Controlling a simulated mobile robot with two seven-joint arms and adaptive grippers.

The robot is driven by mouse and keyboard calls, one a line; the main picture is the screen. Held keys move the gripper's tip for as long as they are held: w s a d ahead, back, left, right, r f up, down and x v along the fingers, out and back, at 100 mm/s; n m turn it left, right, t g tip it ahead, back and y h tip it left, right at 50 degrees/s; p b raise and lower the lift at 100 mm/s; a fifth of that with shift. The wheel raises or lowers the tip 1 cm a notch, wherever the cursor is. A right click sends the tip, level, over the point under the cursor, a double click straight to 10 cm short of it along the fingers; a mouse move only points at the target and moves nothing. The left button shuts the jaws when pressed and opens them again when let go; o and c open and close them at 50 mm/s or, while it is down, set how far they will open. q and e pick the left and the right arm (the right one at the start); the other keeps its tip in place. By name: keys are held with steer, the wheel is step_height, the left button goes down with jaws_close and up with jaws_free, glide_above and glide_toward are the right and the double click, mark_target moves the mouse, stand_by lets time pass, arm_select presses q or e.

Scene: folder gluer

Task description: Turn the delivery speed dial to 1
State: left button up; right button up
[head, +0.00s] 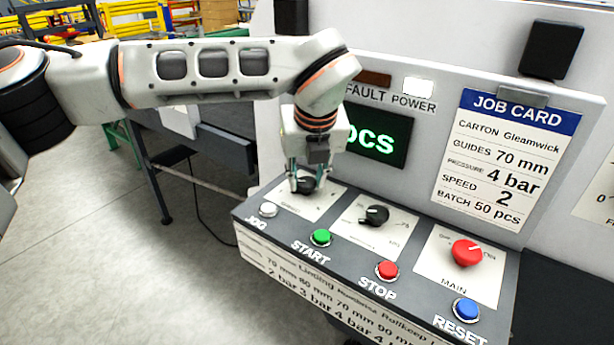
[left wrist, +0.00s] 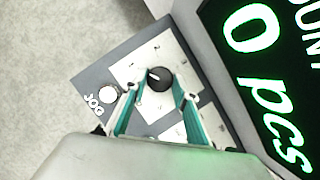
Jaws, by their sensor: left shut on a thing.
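The leftmost black dial (head: 306,186) sits on a white plate on the sloping control panel, above the white JOG button. Its small label is hard to read. It also shows in the left wrist view (left wrist: 160,80), where its white pointer mark lies toward the picture's upper left. My left gripper (head: 304,179) comes down from above and is shut on this dial, with its teal-lined fingers (left wrist: 160,97) on either side of it. In the head view the fingers partly hide the dial and its scale. My right gripper is not in view.
Beside it are another black dial (head: 376,215) and the red MAIN switch (head: 466,252). Below are JOG (head: 268,209), green START (head: 321,237), red STOP (head: 387,270) and blue RESET (head: 466,308) buttons. A job card (head: 507,155) reads speed 2. A display (head: 376,138) stands behind my wrist.

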arm_select(q)
steer(key=o, duration=1.1)
steer(key=v, duration=1.2)
